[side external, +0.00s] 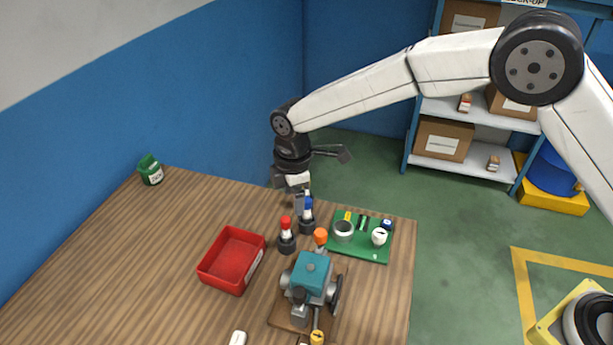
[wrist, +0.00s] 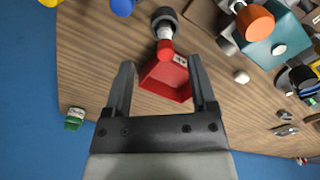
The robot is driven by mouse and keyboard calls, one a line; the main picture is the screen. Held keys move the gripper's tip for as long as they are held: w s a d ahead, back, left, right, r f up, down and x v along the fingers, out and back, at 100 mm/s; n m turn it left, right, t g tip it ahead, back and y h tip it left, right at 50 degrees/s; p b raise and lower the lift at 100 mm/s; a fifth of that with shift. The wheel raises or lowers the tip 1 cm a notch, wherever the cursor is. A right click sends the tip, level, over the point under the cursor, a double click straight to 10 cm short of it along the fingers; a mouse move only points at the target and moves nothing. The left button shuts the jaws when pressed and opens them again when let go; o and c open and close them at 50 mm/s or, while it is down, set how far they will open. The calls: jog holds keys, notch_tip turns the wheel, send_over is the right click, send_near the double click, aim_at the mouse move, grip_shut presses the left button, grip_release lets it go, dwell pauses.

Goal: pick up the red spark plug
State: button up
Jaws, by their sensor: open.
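The red spark plug (side external: 286,224) stands upright in a dark round holder on the wooden table, between the red tray and the blue spark plug. In the wrist view the red spark plug (wrist: 166,50) shows red top first, near the line between the fingertips and a little beyond them. My gripper (side external: 300,208) is open and empty, above and close to the blue spark plug (side external: 308,204) in the side view. In the wrist view the two fingers of my gripper (wrist: 161,63) are spread apart. The side view does not show the fingertips clearly.
A red tray (side external: 205,272) lies left of the plug. A teal engine (side external: 311,270) and an orange-topped plug (side external: 320,236) stand in front and right. A green board (side external: 373,254) with small parts lies right. A green container (side external: 151,172) sits at the far left. The left table is clear.

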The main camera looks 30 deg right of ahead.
aim_at(285, 218)
jog(key=shift+w+a+f+n, duration=0.1)
jog(key=shift+a+f+n, duration=0.15)
jog(key=shift+a, duration=0.4)
jog(key=shift+w+a+f+n, duration=0.15)
jog(key=shift+a+n, duration=0.2)
jog(key=shift+a, duration=0.25)
jog(key=shift+s+d+f, duration=0.1)
jog(key=shift+s+f, duration=0.05)
jog(key=shift+f, duration=1.15)
jog(key=shift+f, duration=0.1)
jog(key=shift+s+f, duration=0.15)
jog(key=shift+f, duration=2.35)
grip_shut()
